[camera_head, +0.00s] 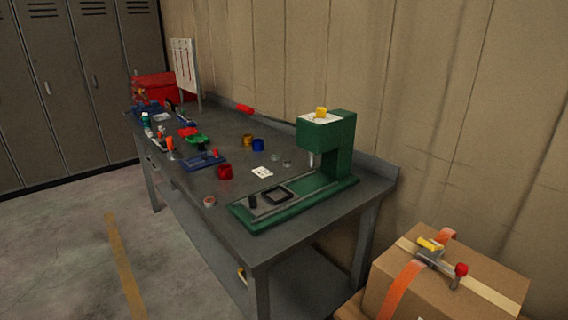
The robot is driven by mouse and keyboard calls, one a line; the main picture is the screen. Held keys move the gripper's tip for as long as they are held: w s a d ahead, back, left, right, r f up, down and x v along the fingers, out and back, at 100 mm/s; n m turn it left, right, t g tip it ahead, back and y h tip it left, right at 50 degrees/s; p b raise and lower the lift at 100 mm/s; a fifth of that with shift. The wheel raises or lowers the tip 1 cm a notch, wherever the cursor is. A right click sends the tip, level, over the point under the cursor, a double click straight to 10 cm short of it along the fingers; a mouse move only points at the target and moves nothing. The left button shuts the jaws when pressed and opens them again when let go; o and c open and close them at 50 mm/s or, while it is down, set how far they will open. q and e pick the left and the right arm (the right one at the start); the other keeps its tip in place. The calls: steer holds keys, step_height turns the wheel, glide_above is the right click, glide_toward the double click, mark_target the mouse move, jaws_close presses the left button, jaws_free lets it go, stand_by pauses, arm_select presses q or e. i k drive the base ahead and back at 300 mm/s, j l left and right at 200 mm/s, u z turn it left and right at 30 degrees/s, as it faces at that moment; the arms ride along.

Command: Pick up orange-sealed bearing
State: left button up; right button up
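A small ring-shaped part with an orange-red middle, which looks like the orange-sealed bearing (209,201), lies flat near the front edge of the grey workbench (225,230). It is left of the green press and in front of a red cup. Two similar small grey rings, one (275,157) and another (287,163), lie farther back beside the press; their seal colour is too small to tell. Neither of my grippers is in view.
A green press (335,150) stands at the bench's right end. A strapped cardboard box (450,285) stands at lower right. The floor (80,250) left of the bench is clear.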

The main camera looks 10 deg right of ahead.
mark_target(211, 201)
steer(key=j+z, duration=0.15)
steer(key=z, duration=0.25)
steer(key=i+j+z, duration=0.1)
steer(key=z, duration=0.35)
steer(key=j+z, duration=0.25)
steer(key=z, duration=0.15)
steer(key=j+z, duration=0.25)
steer(key=j, duration=0.25)
steer(key=j+z, duration=0.25)
steer(key=j, duration=0.2)
steer(key=k, duration=0.05)
